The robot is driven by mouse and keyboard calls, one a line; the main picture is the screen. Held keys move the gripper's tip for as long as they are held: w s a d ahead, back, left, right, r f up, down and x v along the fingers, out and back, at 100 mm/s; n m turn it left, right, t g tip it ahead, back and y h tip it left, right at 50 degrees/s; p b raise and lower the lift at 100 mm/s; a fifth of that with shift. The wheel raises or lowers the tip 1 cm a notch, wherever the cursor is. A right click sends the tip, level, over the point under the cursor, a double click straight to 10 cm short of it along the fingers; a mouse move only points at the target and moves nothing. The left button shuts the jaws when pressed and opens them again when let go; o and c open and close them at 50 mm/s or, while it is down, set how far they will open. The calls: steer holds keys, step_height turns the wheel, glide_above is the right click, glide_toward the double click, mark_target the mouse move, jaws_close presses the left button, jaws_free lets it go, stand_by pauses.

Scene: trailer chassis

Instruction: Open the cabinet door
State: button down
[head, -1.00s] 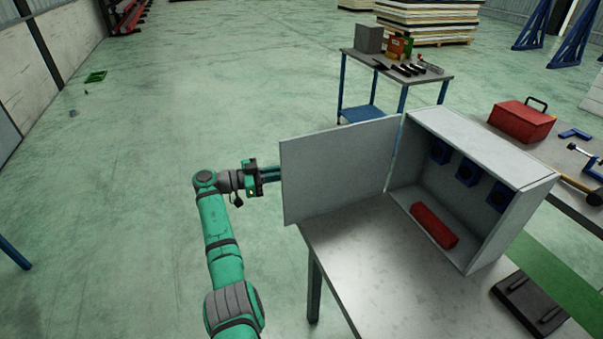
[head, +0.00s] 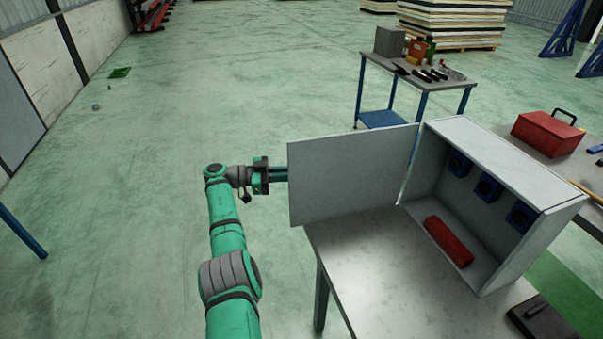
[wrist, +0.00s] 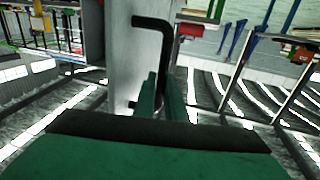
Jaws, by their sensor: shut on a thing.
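The grey cabinet (head: 505,155) stands on a table with its front open to view. Its door (head: 350,178) is swung wide out to the left, and the door's flat inner face shows. My gripper (head: 280,174) is at the door's free left edge, with its fingertips hidden behind the door in the head view. In the wrist view the black bent handle (wrist: 155,24) stands out beside the grey door (wrist: 126,70). My gripper (wrist: 163,105) is shut on the handle's lower part there; the exact contact is partly hidden.
A red cylinder (head: 449,241) lies inside the cabinet, below several blue fittings on its inner wall. The table (head: 385,255) has bare room below the door. A red toolbox (head: 547,132) stands behind right. A small tool table (head: 440,78) stands behind. The floor at left is open.

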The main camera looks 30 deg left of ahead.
steer(key=c, duration=2.1)
jaws_free()
steer(key=shift+s+a+f, duration=0.1)
steer(key=shift+f, duration=0.15)
steer(key=shift+r, duration=0.1)
steer(key=shift+r, duration=0.1)
